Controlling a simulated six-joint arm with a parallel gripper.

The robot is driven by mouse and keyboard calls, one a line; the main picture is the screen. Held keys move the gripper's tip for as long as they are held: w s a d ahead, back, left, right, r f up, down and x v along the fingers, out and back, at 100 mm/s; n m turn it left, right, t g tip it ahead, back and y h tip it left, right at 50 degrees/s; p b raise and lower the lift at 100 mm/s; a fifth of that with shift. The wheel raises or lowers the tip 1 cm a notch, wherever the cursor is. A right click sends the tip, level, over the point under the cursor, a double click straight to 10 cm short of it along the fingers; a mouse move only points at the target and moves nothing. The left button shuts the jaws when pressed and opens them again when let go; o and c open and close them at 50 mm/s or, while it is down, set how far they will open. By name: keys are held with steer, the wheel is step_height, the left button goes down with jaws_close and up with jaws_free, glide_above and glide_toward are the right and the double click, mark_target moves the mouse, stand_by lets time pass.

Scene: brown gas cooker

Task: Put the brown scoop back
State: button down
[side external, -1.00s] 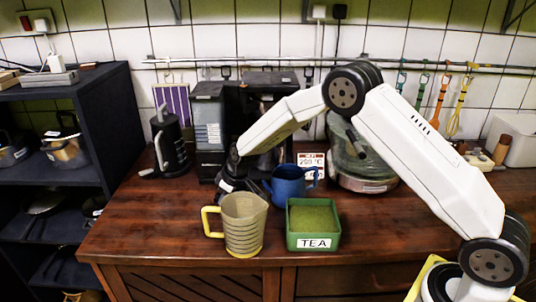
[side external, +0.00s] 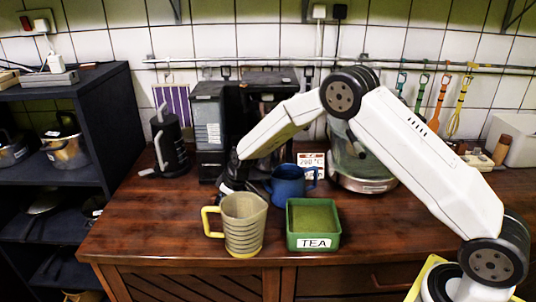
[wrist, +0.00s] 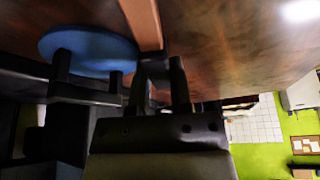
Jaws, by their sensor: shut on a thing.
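My gripper (side external: 232,186) is low over the counter, behind the measuring jug and left of the blue mug. The jug partly hides its tips in the side view. In the wrist view my gripper (wrist: 160,82) is shut on a flat, light-brown strip (wrist: 142,20), which looks like the brown scoop's handle. The strip runs up out of the frame, and the rest of the scoop is hidden. I cannot tell whether it touches the counter.
A beige measuring jug (side external: 243,226) with a yellow handle stands in front. The blue mug (side external: 289,187) and green TEA box (side external: 314,243) are to its right. A dark coffee machine (side external: 210,130) stands behind. The counter's left front is clear (side external: 150,225).

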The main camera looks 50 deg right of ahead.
steer(key=shift+f, duration=0.15)
steer(key=shift+c, duration=2.3)
jaws_free()
steer(key=shift+v, duration=3.9)
